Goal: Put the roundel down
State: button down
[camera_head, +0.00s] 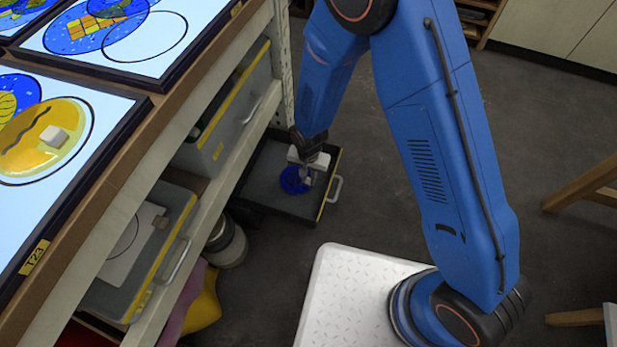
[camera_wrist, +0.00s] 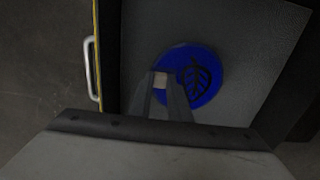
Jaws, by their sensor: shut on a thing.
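A blue roundel (camera_wrist: 207,84) with a dark leaf drawn on it shows over the grey floor of an open drawer in the wrist view. It also shows in the head view (camera_head: 292,181), partly hidden by my gripper. My gripper (camera_wrist: 163,82) is shut on a small pale block (camera_wrist: 160,80) at the roundel's left part, which looks like its handle. The roundel is over the drawer (camera_head: 262,190); I cannot tell whether it touches the drawer floor.
The open drawer has a dark rim, a yellow-edged front and a metal handle (camera_wrist: 92,68). Above it, other drawers (camera_head: 140,255) sit under a bench with lit panels (camera_head: 110,110) holding other roundels. A grey can (camera_head: 228,245) and a yellow cloth (camera_head: 203,303) lie nearby.

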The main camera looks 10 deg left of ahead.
jog(key=shift+f, duration=0.15)
jog(key=c, duration=1.7)
grip_release()
jog(key=shift+o, duration=0.2)
notch_tip(320, 180, up, 12)
jog(key=shift+r, duration=0.2)
